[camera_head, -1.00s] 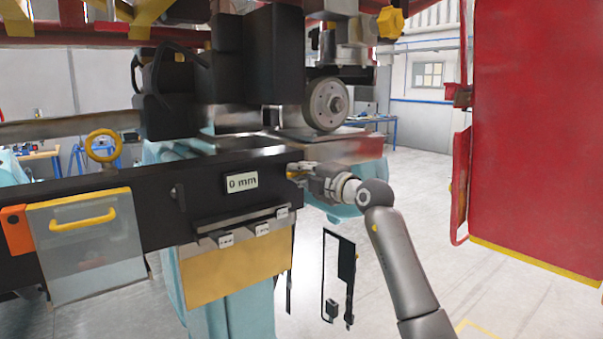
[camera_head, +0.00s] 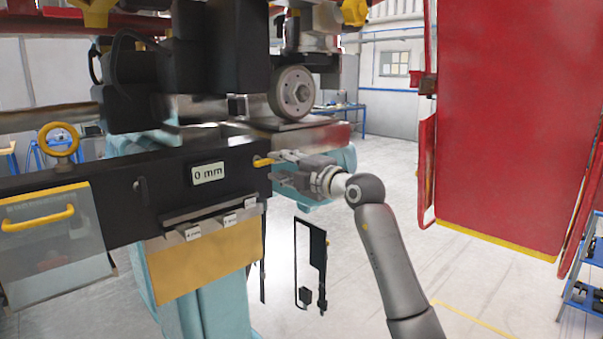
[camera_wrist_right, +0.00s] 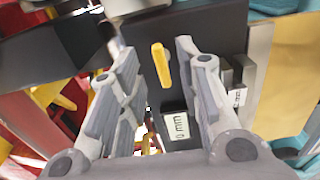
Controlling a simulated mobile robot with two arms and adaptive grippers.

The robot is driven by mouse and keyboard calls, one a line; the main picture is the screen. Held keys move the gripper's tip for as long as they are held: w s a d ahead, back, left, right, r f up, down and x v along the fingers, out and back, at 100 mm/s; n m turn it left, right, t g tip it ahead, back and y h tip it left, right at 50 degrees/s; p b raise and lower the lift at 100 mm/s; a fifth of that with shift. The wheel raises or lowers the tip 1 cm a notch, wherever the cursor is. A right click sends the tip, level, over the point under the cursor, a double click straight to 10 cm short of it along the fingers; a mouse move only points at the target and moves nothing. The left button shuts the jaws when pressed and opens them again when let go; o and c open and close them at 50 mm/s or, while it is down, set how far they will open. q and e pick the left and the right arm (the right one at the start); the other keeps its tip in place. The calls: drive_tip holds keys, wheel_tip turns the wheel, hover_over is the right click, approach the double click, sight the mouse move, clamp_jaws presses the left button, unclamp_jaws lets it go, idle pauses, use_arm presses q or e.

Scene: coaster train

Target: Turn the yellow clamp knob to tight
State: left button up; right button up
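A small yellow knob (camera_head: 262,162), bar-shaped, sticks out near the right end of the black beam (camera_head: 160,188). I take it for the clamp knob. It also shows in the right wrist view as a yellow bar (camera_wrist_right: 161,64) on a dark face. My right gripper (camera_head: 278,166) is just right of it in the head view. In the wrist view the right gripper's fingers (camera_wrist_right: 158,72) are spread on either side of the yellow bar, with gaps visible, and nothing is held. My left gripper is not in view.
A label reading 0 mm (camera_head: 208,173) sits on the beam, above labelled tabs (camera_head: 210,223). A grey wheel (camera_head: 292,92) stands above the beam's right end. A yellow ring (camera_head: 58,140) is at left. A red panel (camera_head: 500,120) stands at right; open floor lies between.

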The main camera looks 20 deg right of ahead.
drive_tip(key=v, duration=0.6)
drive_tip(key=shift+s, duration=0.35)
